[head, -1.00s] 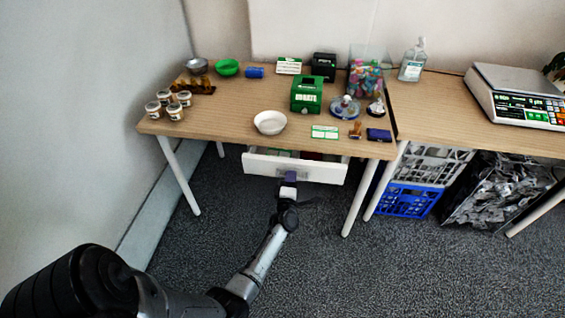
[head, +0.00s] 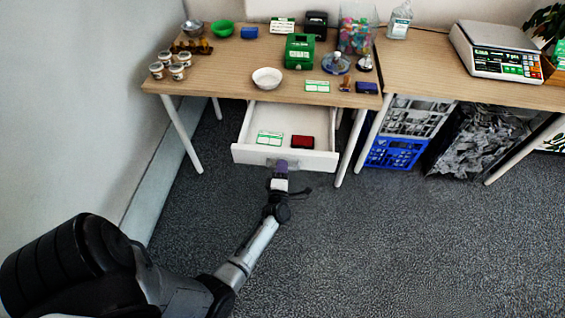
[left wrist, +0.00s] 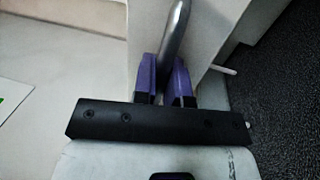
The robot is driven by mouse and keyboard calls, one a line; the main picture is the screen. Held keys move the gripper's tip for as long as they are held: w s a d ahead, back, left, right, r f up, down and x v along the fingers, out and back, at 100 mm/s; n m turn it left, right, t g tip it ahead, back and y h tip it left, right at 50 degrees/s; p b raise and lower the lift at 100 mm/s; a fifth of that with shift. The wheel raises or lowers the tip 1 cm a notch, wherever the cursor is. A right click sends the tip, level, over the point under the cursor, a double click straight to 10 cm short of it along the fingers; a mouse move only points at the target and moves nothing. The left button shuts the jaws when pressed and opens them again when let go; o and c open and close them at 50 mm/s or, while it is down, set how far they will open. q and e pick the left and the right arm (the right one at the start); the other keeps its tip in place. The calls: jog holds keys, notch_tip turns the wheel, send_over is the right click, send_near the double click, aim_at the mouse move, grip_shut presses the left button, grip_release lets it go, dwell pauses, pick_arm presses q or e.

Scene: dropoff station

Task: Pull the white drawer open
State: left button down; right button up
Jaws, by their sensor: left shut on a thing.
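The white drawer (head: 243,157) under the wooden table stands well open in the head view, its inside showing. My left gripper (head: 281,168) is at the middle of the drawer's front. In the left wrist view the purple fingers (left wrist: 165,85) are shut on the grey metal bar handle (left wrist: 177,28), one finger on each side of it. The white drawer front (left wrist: 205,35) is right beside the fingers. My right gripper is not in view.
A green-and-white card (head: 269,138) and a dark red box (head: 302,142) lie in the drawer. The table (head: 225,75) carries a white bowl (head: 267,78), a green box (head: 299,52) and several jars. A blue crate (head: 395,153) stands at right. The carpet in front is clear.

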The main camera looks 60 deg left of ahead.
pick_arm(q)
jog(key=shift+d, duration=0.1)
dwell(0.3)
jog(key=c, duration=1.2)
grip_release()
jog(key=shift+s, duration=0.1)
jog(key=shift+p+v, duration=1.15)
jog(key=shift+v, duration=4.85)
